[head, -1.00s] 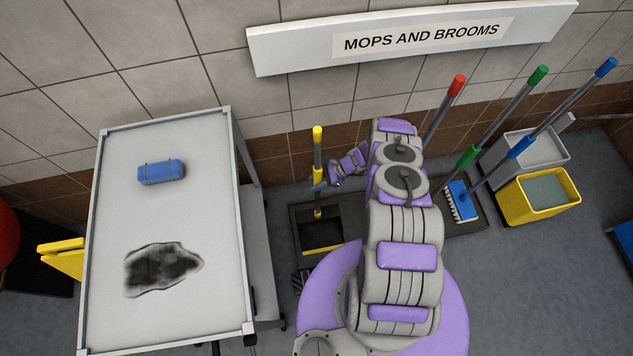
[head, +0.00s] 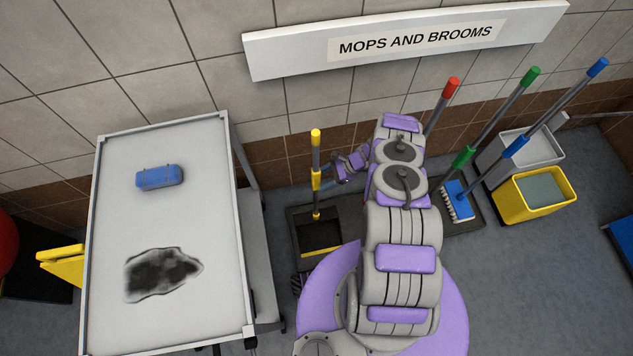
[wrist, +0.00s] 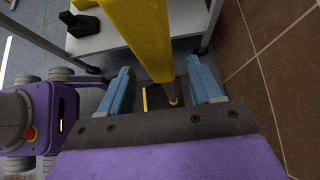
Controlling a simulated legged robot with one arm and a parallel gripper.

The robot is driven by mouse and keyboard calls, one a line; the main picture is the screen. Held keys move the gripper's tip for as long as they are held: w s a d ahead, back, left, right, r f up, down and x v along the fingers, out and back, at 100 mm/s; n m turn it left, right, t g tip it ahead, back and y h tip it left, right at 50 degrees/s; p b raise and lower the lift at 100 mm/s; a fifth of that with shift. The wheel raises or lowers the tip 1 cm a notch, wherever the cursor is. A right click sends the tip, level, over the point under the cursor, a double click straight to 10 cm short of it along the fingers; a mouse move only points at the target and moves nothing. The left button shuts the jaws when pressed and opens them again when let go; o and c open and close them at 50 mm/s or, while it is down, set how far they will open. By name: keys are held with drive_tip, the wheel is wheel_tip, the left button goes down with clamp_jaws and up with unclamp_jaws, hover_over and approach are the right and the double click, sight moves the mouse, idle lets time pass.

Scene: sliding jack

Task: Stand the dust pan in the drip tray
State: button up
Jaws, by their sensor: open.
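The dust pan (head: 316,180) has a yellow upright handle and a black pan with a yellow front lip. It stands upright at the left end of the dark drip tray (head: 351,222) on the floor by the wall. My gripper (head: 331,184) is open just right of the handle, at about mid-height. In the wrist view, the yellow handle (wrist: 138,38) runs down between the two blue fingers (wrist: 162,88) without visible contact. The pan's base is small and partly hidden there. My arm hides the middle of the tray in the head view.
A grey-topped cart (head: 205,235) with a blue sponge-like block (head: 159,176) and a dark stain stands at left. Red, green and blue-handled tools stand to the right, beside a yellow bucket (head: 541,196). The tiled wall is close behind.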

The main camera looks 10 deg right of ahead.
drive_tip(key=shift+v, duration=1.25)
